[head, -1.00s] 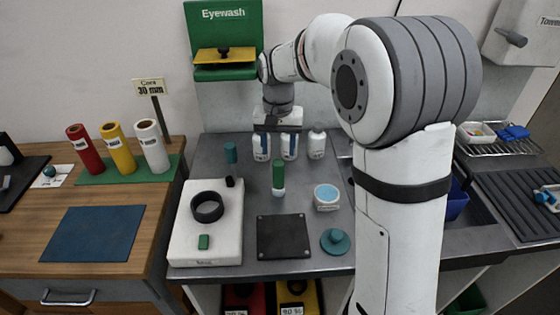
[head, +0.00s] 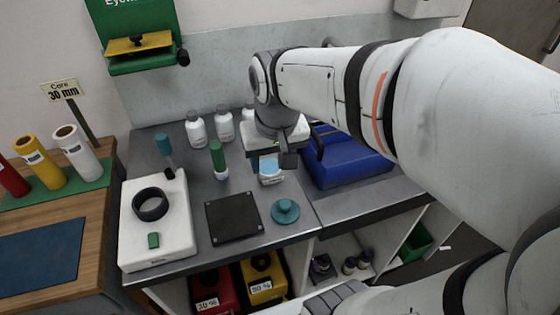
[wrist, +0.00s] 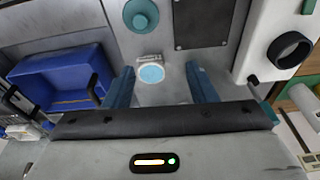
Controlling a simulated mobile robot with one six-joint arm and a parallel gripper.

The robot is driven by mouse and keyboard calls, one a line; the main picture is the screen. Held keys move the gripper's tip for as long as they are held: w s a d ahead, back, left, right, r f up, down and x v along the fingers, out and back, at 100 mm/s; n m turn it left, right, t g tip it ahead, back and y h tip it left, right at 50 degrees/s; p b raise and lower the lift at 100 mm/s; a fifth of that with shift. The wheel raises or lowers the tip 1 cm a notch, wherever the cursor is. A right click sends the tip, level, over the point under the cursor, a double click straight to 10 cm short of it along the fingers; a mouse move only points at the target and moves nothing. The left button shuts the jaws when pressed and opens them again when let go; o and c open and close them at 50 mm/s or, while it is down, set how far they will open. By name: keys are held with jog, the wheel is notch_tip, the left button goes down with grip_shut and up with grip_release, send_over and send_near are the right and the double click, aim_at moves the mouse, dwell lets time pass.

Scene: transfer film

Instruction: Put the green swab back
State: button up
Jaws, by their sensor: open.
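An upright green piece with a white lower end (head: 217,158), which may be the green swab, stands on the grey bench. A teal-topped stick (head: 163,146) stands near the white box; I cannot tell which is the swab. My gripper (head: 275,166) is open and points down over a small white jar with a light blue top (head: 270,174), partly hidden by it. In the wrist view, the jar (wrist: 150,69) shows between and beyond the two teal fingers (wrist: 161,80), with nothing held.
White bottles (head: 196,129) stand behind. A black plate (head: 234,218) and a teal knobbed disc (head: 285,211) lie in front. A blue tub (head: 350,162) is to the right.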

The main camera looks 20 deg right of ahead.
jog(key=s+d+f, duration=0.2)
jog(key=s, duration=0.4)
jog(key=shift+t, duration=0.4)
